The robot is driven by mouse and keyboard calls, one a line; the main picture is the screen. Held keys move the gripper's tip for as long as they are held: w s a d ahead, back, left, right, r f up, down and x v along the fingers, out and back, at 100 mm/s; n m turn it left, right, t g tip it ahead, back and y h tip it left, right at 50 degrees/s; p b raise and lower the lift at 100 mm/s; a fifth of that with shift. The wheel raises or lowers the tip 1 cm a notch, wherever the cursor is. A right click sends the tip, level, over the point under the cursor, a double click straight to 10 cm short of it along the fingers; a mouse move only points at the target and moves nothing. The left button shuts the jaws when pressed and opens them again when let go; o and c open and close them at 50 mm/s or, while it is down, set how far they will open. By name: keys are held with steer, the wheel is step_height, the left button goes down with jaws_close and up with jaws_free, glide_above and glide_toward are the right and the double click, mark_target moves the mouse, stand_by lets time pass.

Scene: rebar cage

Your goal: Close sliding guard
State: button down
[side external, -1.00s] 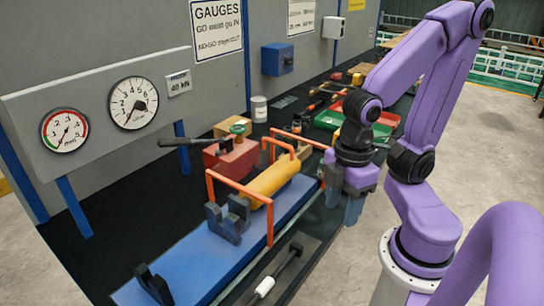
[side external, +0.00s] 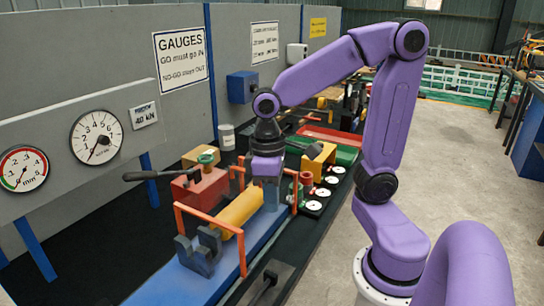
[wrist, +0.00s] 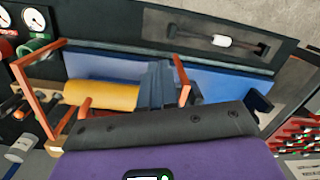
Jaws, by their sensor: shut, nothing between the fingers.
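The guard is an orange bar frame (side external: 213,222) standing over a blue bed (side external: 185,283). It also shows in the wrist view (wrist: 40,97). A yellow cylinder (side external: 240,207) lies along the bed inside the frame, beside dark grey supports (side external: 198,252). My gripper (side external: 271,203) points down over the bed near the far end of the cylinder. In the wrist view my shut, empty fingers (wrist: 157,75) are between the cylinder's end and an orange bar (wrist: 182,75). I cannot tell whether they touch the guard. My wrist hides part of the far end of the frame.
A red block with a dark handle (side external: 198,187) stands left of the bed. White round dials (side external: 322,193) and a green tray (side external: 340,152) are at its far right. A channel with a rod (side external: 262,288) runs along the near side. Gauges (side external: 96,138) hang behind.

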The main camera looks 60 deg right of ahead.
steer(key=w+d+m, duration=0.2)
steer(key=w, duration=0.1)
steer(key=w+d+r+m, duration=0.1)
steer(key=w+d+m, duration=0.1)
steer(key=m, duration=0.1)
steer(key=w+d+r+m+y, duration=0.1)
steer(key=w+d+m, duration=0.1)
steer(key=w, duration=0.1)
steer(key=shift+w+d+m+g, duration=0.3)
steer(key=w+d+r+m+t+y, duration=0.1)
steer(key=w+d+r+m+y, duration=0.1)
steer(key=d+m, duration=0.8)
steer(key=w+d+r+m+t+y, duration=0.15)
steer(key=d+m, duration=0.35)
steer(key=d, duration=1.1)
steer(key=a+f, duration=0.8)
steer(key=f, duration=0.1)
steer(key=shift+w+f+g, duration=0.35)
steer(key=shift+w+g, duration=0.1)
steer(key=shift+a+h, duration=0.15)
steer(key=shift+h, duration=0.1)
